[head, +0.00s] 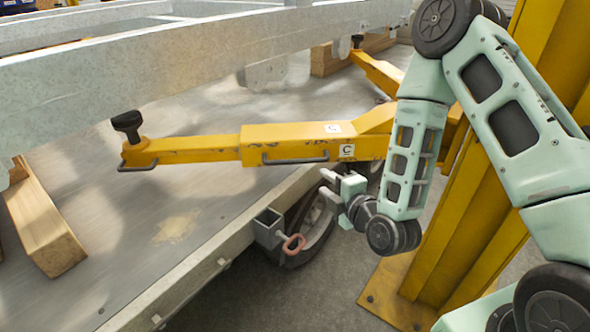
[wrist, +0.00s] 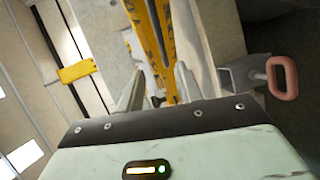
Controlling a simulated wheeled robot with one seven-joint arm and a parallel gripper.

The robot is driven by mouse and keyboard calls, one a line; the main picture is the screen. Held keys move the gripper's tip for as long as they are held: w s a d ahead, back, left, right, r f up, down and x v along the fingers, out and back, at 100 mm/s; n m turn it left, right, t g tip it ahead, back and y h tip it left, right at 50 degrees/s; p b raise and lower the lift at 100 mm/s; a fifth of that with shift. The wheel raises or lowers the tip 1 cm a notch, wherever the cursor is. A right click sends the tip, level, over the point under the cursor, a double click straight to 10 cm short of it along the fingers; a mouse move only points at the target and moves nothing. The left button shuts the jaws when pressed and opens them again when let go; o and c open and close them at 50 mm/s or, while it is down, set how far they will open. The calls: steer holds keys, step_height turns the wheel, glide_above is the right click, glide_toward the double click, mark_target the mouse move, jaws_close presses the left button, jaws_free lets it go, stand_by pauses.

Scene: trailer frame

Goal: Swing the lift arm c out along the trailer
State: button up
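Lift arm c (head: 210,148) is a yellow two-stage arm with a "C" label. It reaches left from the yellow post (head: 480,200), with its outer end under the pale trailer frame beam (head: 200,62). A black pad (head: 127,122) stands on that end. One grey handle (head: 295,160) is on its near side and another (head: 138,167) is near the tip. My gripper (head: 329,185) is open and empty, below and in front of the arm near the C label, apart from it. In the wrist view its fingers (wrist: 158,88) are spread, with yellow metal beyond.
A bracket with a pink-red ring (head: 293,244) juts from the platform edge just below my gripper, beside a wheel (head: 318,228). A wooden beam (head: 45,215) lies at left. Another yellow arm (head: 378,70) is behind. The grey deck (head: 170,240) is mostly clear.

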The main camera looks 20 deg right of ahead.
mark_target(296, 162)
steer(key=b+x, duration=0.1)
steer(key=x, duration=1.5)
steer(key=shift+r, duration=0.1)
steer(key=shift+s, duration=0.1)
jaws_close()
